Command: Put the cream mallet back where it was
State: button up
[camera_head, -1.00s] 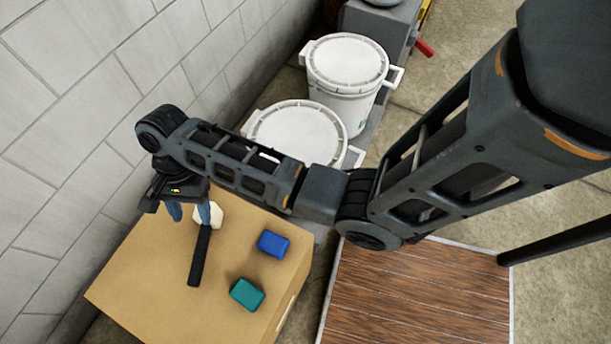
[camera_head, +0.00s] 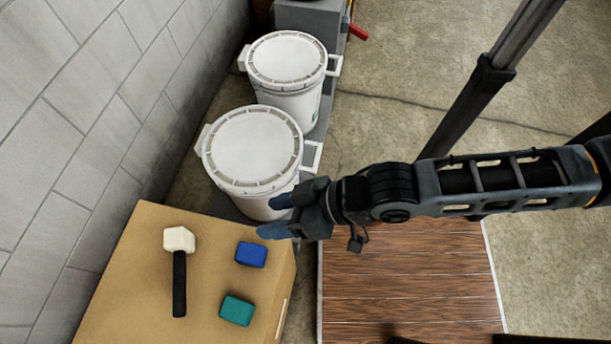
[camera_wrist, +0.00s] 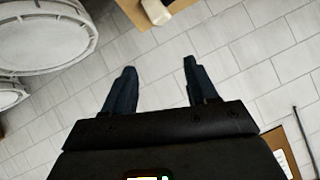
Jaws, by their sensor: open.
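The cream mallet (camera_head: 179,240) has a cream head and a black handle. It lies on top of the cardboard box (camera_head: 135,260) in the head view, the head toward the buckets and the handle toward the bottom. In the wrist view its cream head (camera_wrist: 156,12) shows at the top edge. My gripper (camera_head: 274,216) is open and empty, fingers pointing left, to the right of the mallet and near the closer bucket. In the wrist view my gripper (camera_wrist: 156,85) shows its two blue fingers apart with nothing between them.
A blue block (camera_head: 251,254) and a teal block (camera_head: 237,310) lie on the box right of the mallet. Two white lidded buckets (camera_head: 252,148) (camera_head: 287,62) stand behind the box. A wood-planked surface (camera_head: 410,285) lies to the right. A block wall (camera_head: 95,115) runs along the left.

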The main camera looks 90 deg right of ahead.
jog(key=s+r+n+t, duration=0.2)
jog(key=r, duration=0.5)
jog(key=s+r+n+t, duration=0.1)
jog(key=s+r+n, duration=0.1)
jog(key=r, duration=0.5)
jog(key=shift+s+a+r+t, duration=0.3)
jog(key=shift+s+t, duration=0.1)
jog(key=shift+s, duration=0.3)
